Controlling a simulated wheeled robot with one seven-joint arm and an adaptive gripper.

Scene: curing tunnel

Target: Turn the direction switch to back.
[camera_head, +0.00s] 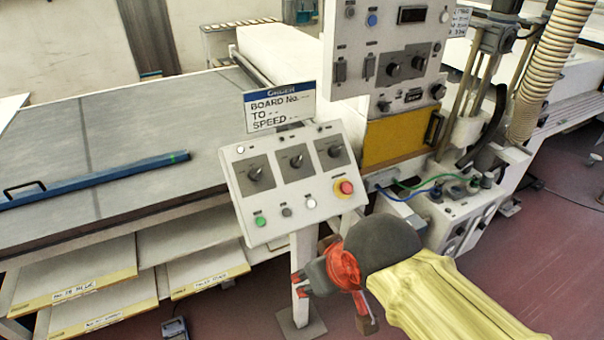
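A white control panel (244,234) stands on a post at the middle of the view. It carries three dark rotary switches on grey plates: a left one (254,173), a middle one (295,160) and a right one (335,151). Their labels are too small to read, so I cannot tell which is the direction switch or how it is set. My gripper (308,278), dark with red parts, is below the panel's lower right edge, in front of the post in the picture. It appears apart from the switches. I cannot make out its finger opening.
A red stop button (344,187) on yellow and a green button (260,221) sit below the switches. An order sign (281,106) stands above the panel. A larger machine panel (385,50) rises behind. A grey table (120,130) with a blue bar (110,175) lies left.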

